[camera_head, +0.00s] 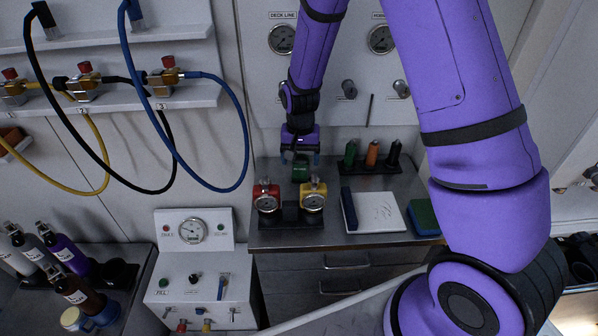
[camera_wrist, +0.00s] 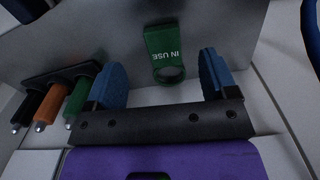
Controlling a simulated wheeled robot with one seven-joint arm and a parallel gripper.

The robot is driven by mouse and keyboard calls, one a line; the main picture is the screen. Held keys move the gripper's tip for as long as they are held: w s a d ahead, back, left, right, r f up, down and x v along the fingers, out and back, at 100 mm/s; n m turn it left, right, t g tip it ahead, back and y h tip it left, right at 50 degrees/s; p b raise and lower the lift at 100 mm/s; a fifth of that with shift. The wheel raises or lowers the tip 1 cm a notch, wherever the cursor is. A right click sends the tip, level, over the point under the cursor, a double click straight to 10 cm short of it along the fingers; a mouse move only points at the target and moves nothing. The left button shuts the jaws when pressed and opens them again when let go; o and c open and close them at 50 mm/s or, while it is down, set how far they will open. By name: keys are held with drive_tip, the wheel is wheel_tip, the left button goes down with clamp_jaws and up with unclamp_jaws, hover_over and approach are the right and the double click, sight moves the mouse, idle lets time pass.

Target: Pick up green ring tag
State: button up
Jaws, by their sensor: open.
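The green ring tag (camera_wrist: 161,44) is marked "IN USE" and has a ring at its lower end in the wrist view. In the head view the tag (camera_head: 300,171) shows just below my gripper (camera_head: 301,159), over the steel counter. In the wrist view my gripper (camera_wrist: 163,78) is open, with one blue fingertip on each side of the ring end. The ring lies between the fingertips, with a gap to each. I cannot tell the exact height of the fingers over the tag.
A rack with green, orange and black handled tools (camera_head: 372,154) stands right of my gripper. A white pad (camera_head: 376,212) and a green-blue block (camera_head: 423,217) lie to the right. The steel counter (camera_head: 284,238) has clear room at its front.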

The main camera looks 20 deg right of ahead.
sight(300, 176)
drive_tip(key=shift+f, duration=3.2)
drive_tip(key=shift+c, duration=0.3)
drive_tip(key=c, duration=0.9)
